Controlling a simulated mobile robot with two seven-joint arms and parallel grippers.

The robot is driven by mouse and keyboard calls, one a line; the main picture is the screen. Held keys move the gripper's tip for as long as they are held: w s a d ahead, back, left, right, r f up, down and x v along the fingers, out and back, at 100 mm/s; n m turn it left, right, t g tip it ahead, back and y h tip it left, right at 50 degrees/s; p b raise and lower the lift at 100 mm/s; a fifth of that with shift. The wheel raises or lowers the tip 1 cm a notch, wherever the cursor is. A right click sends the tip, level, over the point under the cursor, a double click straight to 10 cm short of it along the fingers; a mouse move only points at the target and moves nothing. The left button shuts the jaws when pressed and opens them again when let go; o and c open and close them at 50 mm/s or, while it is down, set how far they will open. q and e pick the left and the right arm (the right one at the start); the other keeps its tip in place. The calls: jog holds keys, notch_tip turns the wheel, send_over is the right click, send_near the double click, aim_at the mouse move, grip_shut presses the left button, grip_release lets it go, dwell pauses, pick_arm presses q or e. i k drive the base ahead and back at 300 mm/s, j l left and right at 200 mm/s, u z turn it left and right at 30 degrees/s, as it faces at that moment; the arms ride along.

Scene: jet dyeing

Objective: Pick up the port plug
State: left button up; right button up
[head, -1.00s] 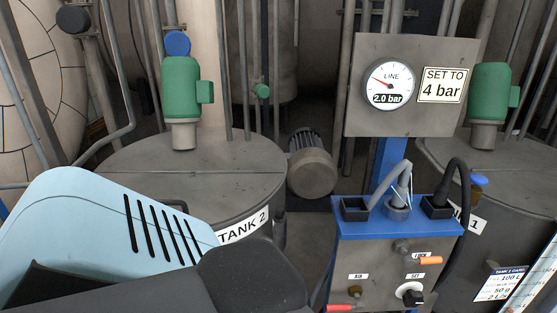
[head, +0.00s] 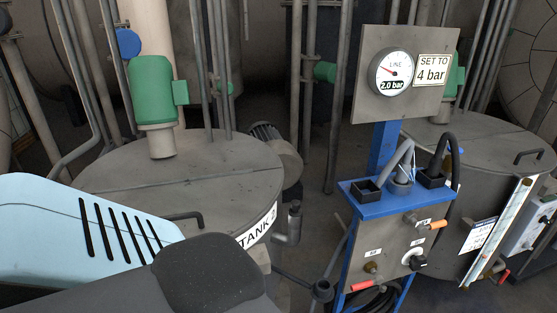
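I cannot tell any thing apart for sure as the port plug. The blue-topped stand (head: 385,203) carries a grey round fitting (head: 403,177) with a grey hose bending up from it. An open square black holder (head: 366,189) is to its left, and another black holder with a black hose (head: 433,179) is to its right. My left arm comes in at the lower left in light blue and dark grey, but its fingertips do not show. My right gripper is out of view.
The round lid of tank 2 (head: 190,173) lies behind my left arm, with a green unit (head: 151,90) above it. A gauge (head: 391,72) reads 2.0 bar beside a "SET TO 4 bar" sign (head: 433,69). Another tank (head: 480,150) stands right. Floor shows between tank 2 and the stand.

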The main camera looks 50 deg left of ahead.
aim_at(295, 211)
jog(key=k+j, duration=1)
